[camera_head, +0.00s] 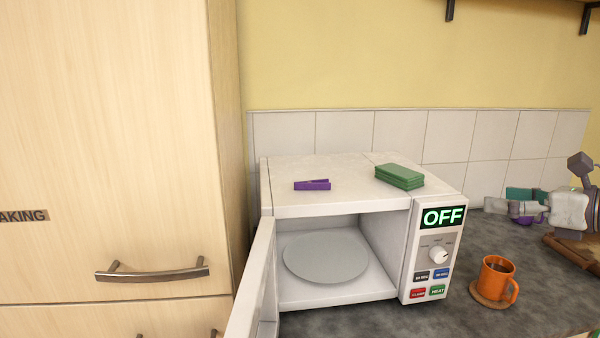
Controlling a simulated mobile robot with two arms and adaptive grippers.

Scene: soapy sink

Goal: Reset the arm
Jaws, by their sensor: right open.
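My right gripper (503,206) reaches in from the right edge, above the counter at the back right. It is open, and I see nothing held in it. It is apart from the microwave (335,205) and the orange mug (495,277). Teal and purple bits show around its fingers; I cannot tell what they are. My left gripper is not in view.
The microwave door (255,290) stands open; its round plate (326,256) is bare. A purple clip (312,184) and green sponge-like blocks (399,176) lie on top. The mug stands on a coaster. A wooden board (572,251) lies at right. A tall cabinet (110,150) fills the left.

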